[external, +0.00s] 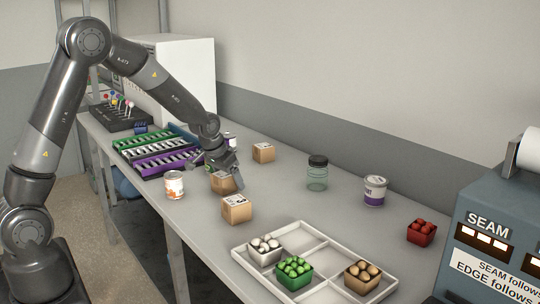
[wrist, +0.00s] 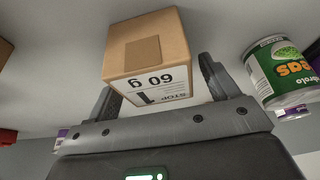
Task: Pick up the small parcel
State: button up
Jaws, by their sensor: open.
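Three brown cardboard parcels of similar size stand on the table in the external view, so I cannot tell by size alone which one is the small parcel. The middle parcel (external: 222,183) is under my gripper (external: 226,164). The others are the front parcel (external: 237,209) and the back parcel (external: 263,153). In the wrist view, a parcel (wrist: 148,50) with a printed "60 g" label lies between the fingers of my open gripper (wrist: 162,88). Whether the fingers touch it is unclear. The gripper partly hides the middle parcel in the external view.
A green can (wrist: 275,72) stands close beside the gripper. A white-orange can (external: 174,185), a glass jar (external: 317,174) and a purple-white can (external: 375,190) stand nearby. A white tray (external: 303,226) holds several small punnets.

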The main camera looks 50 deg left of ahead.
jog(key=c, duration=1.1)
jog(key=shift+o, duration=0.2)
jog(key=shift+r, duration=0.1)
